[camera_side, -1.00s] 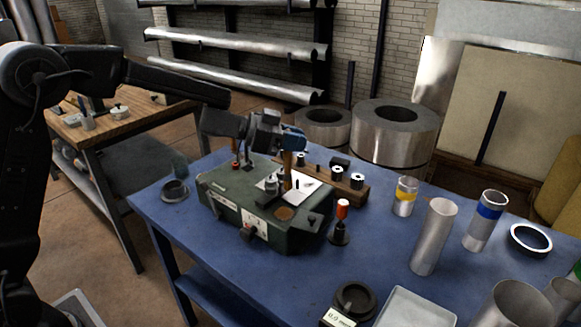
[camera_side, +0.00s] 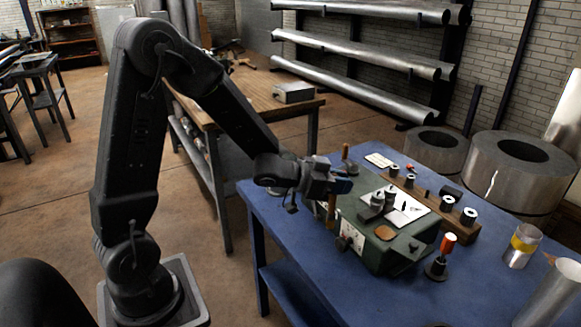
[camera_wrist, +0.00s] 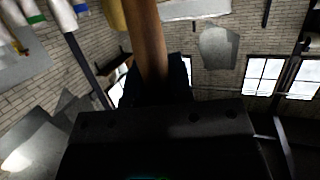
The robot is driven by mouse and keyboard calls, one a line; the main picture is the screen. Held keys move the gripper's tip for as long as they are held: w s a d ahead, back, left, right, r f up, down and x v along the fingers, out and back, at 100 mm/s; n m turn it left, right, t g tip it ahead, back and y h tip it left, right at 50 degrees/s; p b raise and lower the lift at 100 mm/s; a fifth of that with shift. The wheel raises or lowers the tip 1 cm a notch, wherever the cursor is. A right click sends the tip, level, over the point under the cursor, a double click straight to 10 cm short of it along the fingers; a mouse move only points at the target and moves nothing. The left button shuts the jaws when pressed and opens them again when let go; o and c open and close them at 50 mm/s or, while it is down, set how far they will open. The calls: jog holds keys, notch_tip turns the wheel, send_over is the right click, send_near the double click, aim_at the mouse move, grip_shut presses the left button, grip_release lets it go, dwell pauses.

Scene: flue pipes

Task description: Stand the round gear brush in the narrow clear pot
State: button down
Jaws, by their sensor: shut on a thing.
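The handle shows below the fingers in the side view (camera_side: 331,212) and rises from the jaws in the wrist view (camera_wrist: 148,40). I take it for the round gear brush; its bristle end cannot be made out. The gripper is at the left side of the green machine. A clear pot with a yellow band (camera_side: 523,246) stands on the blue table at the right, well away from the gripper. Whether it is the narrow pot cannot be told here.
The green machine (camera_side: 388,250) fills the middle of the blue table (camera_side: 300,255). A wooden rack (camera_side: 461,222) with dark spools is behind it. A red-topped tool (camera_side: 441,257) stands to its right, and a grey cylinder (camera_side: 551,296) is near the right edge.

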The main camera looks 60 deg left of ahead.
jog(key=shift+s+a+f, duration=0.15)
jog(key=shift+s+a, duration=0.1)
jog(key=shift+s, duration=0.05)
